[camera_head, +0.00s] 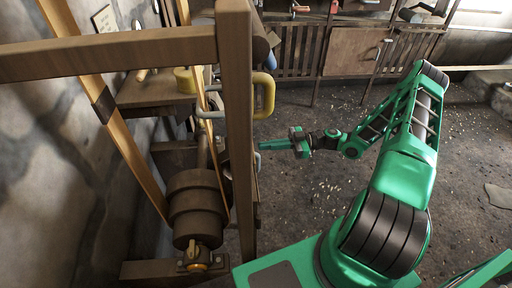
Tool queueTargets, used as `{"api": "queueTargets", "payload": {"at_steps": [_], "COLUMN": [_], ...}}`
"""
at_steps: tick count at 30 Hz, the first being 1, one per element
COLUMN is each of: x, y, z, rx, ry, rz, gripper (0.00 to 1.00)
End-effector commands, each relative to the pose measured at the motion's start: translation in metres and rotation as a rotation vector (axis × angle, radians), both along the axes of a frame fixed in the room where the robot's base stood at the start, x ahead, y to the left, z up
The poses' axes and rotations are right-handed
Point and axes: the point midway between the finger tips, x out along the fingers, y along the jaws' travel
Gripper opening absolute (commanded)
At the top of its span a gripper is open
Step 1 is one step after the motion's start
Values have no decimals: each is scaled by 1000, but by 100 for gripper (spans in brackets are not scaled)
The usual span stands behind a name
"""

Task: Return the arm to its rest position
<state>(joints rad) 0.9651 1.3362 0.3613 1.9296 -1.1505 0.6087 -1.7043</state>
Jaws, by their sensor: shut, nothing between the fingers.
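My green arm reaches in from the lower right and bends down to my gripper (272,145), which points left. The gripper is shut and empty. Its fingertips are close to the upright wooden post (238,130) of the belt drive frame; I cannot tell whether they touch it. Behind the post, a yellow handle (266,95) sticks out to the right, just above and left of the gripper. A stepped brown pulley (197,205) sits on a shaft low at the left, with tan belts (130,140) running up from it.
A wooden beam (110,55) crosses the upper left. A stone wall (45,190) stands on the left. A workbench with slatted panels and a cabinet (352,52) lines the back. The floor (300,200) between the frame and my arm is open.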

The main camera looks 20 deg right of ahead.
Motion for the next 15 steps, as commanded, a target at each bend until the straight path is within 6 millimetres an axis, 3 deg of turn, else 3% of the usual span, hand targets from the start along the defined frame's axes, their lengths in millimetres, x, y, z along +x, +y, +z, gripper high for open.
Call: {"api": "queueTargets", "payload": {"at_steps": [6,15], "x": [-11,-21], "y": [-46,-79], "z": [0,-1], "rx": [-2,-2], "ry": [-1,-1], "rz": [-3,5], "gripper": [0,0]}}
